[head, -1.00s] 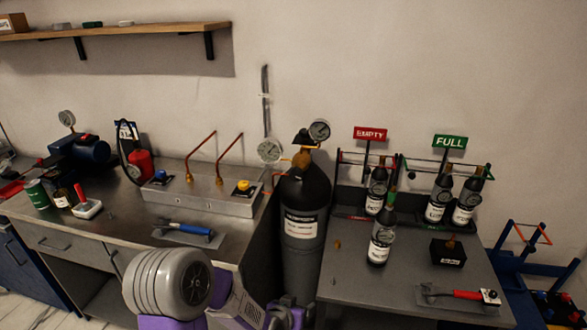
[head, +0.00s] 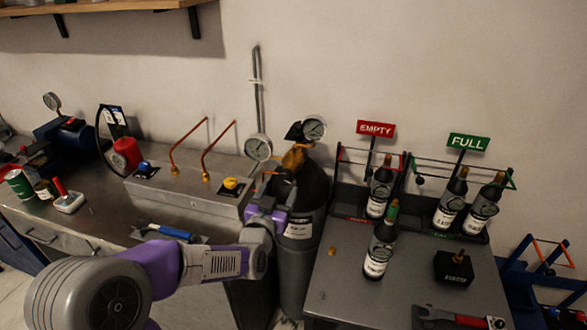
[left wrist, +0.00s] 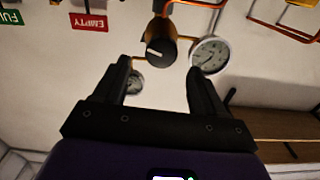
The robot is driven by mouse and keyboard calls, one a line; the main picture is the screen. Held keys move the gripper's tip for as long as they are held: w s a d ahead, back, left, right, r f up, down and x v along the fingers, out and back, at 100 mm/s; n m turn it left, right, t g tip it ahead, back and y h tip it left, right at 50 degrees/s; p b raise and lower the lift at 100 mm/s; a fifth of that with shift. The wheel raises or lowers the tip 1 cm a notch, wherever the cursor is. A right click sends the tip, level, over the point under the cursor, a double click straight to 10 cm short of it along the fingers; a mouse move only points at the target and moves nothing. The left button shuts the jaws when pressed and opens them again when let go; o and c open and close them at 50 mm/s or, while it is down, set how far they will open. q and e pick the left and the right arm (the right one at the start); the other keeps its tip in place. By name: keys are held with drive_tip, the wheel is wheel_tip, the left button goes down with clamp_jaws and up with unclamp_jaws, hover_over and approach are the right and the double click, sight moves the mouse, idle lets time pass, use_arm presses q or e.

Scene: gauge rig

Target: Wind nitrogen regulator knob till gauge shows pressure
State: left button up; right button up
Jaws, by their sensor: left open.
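The dark gas cylinder (head: 300,245) stands between the two benches with a brass regulator (head: 295,158) on top. A black knob (head: 294,131) with a pale mark shows in the left wrist view (left wrist: 161,50), ahead of the fingertips. A round gauge (head: 314,128) sits beside the knob; it also shows in the left wrist view (left wrist: 210,54). A second gauge (head: 258,148) is to its left. The needle readings are too small to tell. My left gripper (left wrist: 159,68) is open and empty, apart from the knob; in the head view it is in front of the cylinder's upper part (head: 281,184).
A steel manifold box (head: 190,190) with copper pipes stands left of the cylinder. Dark bottles (head: 380,250) and racks under EMPTY (head: 376,128) and FULL (head: 468,142) signs are on the right bench. The wall (head: 330,60) above is mostly clear.

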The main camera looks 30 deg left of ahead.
sight(285, 179)
use_arm(q)
drive_tip(key=shift+x, duration=3.2)
drive_tip(key=c, duration=1)
drive_tip(key=shift+o, duration=0.2)
drive_tip(key=shift+m+b, duration=0.4)
drive_tip(key=shift+b, duration=0.2)
drive_tip(key=shift+m, duration=0.8)
drive_tip(key=o, duration=1)
drive_tip(key=shift+c, duration=0.2)
